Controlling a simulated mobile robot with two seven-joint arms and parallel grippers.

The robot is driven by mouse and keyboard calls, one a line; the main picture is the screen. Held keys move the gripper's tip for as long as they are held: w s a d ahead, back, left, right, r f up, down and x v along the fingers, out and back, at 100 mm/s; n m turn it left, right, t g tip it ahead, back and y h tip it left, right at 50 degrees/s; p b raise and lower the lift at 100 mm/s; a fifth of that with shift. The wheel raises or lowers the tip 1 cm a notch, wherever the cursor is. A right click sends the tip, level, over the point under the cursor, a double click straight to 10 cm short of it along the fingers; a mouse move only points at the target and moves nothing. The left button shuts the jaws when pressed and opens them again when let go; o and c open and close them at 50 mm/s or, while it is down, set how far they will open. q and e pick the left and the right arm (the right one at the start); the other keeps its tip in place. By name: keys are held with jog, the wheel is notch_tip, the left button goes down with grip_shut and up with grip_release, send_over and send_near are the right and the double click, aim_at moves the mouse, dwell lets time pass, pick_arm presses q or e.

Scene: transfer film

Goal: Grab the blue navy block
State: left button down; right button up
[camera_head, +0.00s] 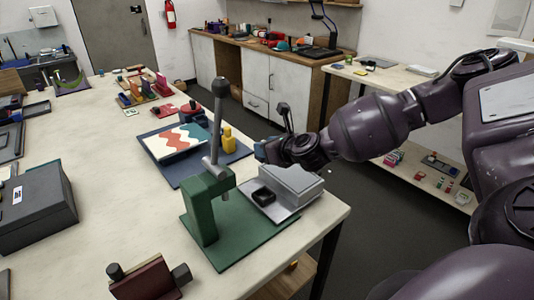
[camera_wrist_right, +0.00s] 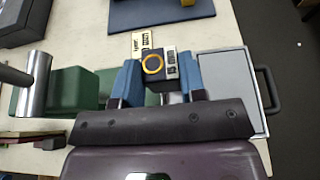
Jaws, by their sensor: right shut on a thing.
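My right gripper (camera_head: 262,152) comes in from the right and is over the right edge of the table. In the right wrist view its two blue fingers (camera_wrist_right: 158,78) are closed on a dark navy block (camera_wrist_right: 170,62) with a yellow ring on its face. The block sits between the fingertips, partly hidden by the fingers and gripper body. In the head view I cannot make the block out apart from the blue fingertips. My left gripper is not in view.
A green lever press (camera_head: 205,208) stands close to my right gripper, with a grey tray-like device (camera_head: 290,192) beside it. A blue mat (camera_head: 190,178) holds a wavy-patterned board (camera_head: 175,141) and a yellow piece (camera_head: 229,139). A dark grey box (camera_head: 35,208) stands at the left.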

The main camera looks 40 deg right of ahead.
jog(key=shift+r, duration=1.8)
